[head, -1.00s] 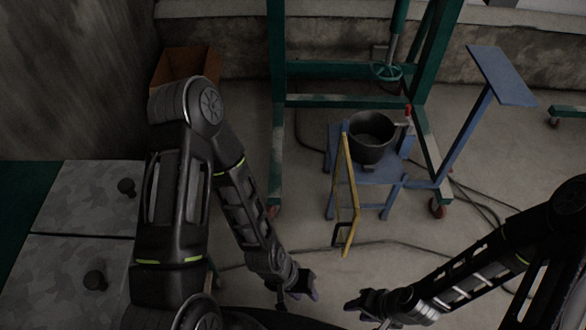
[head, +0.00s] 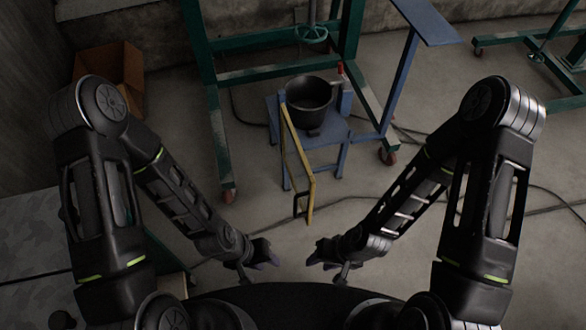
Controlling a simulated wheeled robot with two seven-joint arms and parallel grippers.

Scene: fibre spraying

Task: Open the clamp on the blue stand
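The blue stand (head: 335,136) stands on the floor ahead of me, with a dark pot (head: 310,97) on its top. A clamp with a red-tipped handle (head: 340,69) is at the pot's right rear side; whether its jaws are open or shut is too small to tell. A yellow bar frame (head: 298,165) slopes down from the stand's left front. My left gripper (head: 268,256) and my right gripper (head: 318,258) are low in front of the stand, apart from it and facing each other. Both look empty with fingers spread, though they are small and dark.
A green steel frame (head: 215,125) on wheels stands around and behind the blue stand. A blue post with a flat plate (head: 427,22) rises to the right. A brown box (head: 112,75) is at the back left.

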